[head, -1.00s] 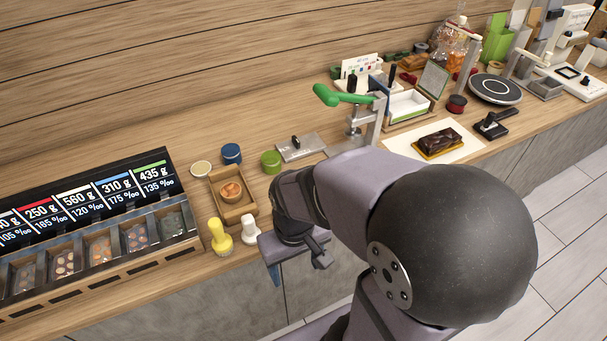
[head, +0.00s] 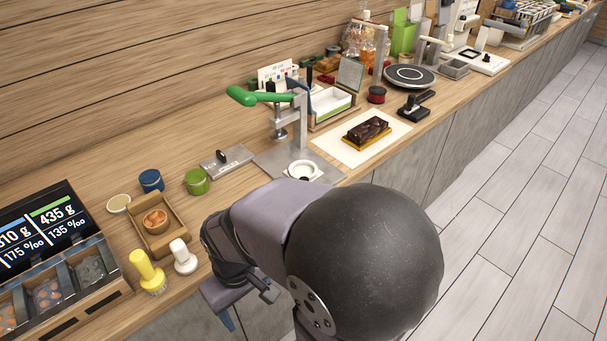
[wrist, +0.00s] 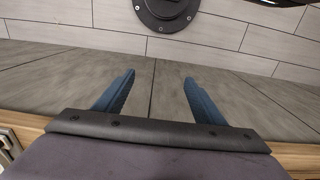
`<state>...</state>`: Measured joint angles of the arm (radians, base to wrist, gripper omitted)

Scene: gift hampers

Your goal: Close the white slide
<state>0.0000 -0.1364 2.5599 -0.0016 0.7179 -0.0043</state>
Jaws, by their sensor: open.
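I cannot tell for sure which thing is the white slide. A white flat device with a black square (head: 484,60) stands at the far right end of the counter. A white open box with a green strip (head: 332,108) stands nearer, behind the chocolate cake. My gripper (wrist: 158,80) is open and empty in the wrist view, its two blue fingers apart and pointing down over the grey cabinet front. In the head view one blue fingertip shows below the counter edge, far from both white things; the rest is hidden by my arm.
A green-handled press (head: 275,97) rises from the counter. A chocolate cake (head: 367,130) lies on white paper. A round dark turntable (head: 409,77) stands beyond it. A yellow stamp (head: 147,270) and a white stamp (head: 184,257) stand near my arm. The tiled floor (head: 510,220) is clear.

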